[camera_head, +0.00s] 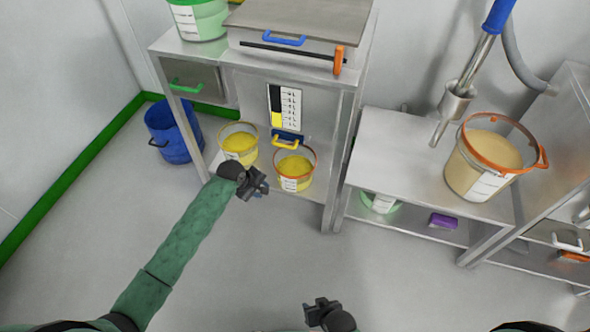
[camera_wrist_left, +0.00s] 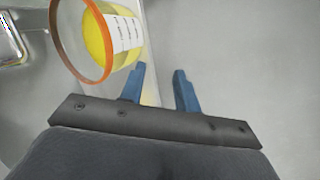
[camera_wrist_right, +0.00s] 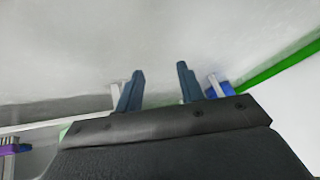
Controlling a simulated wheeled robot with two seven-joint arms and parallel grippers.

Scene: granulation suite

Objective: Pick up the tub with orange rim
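A clear tub with an orange rim (camera_head: 294,184), holding yellow powder, stands on the low shelf. It also shows in the left wrist view (camera_wrist_left: 81,67), to the left of the fingers. A larger tub with an orange rim and side grip (camera_head: 468,182), holding cream powder, stands on the right-hand bench. My left gripper (camera_head: 262,186) is open and empty, just left of the smaller tub in the head view. The left wrist view shows its blue fingers (camera_wrist_left: 160,90) apart. My right gripper (camera_head: 318,303) is open and empty over the floor; its fingers (camera_wrist_right: 159,85) are apart.
A tub with a tan rim (camera_head: 240,158) stands left on the same shelf, with a blue-and-yellow handled item (camera_head: 288,138) behind. A blue bin (camera_head: 172,132) stands left of the cabinet. A steel mixer shaft (camera_head: 455,103) hangs beside the larger tub. The front floor is clear.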

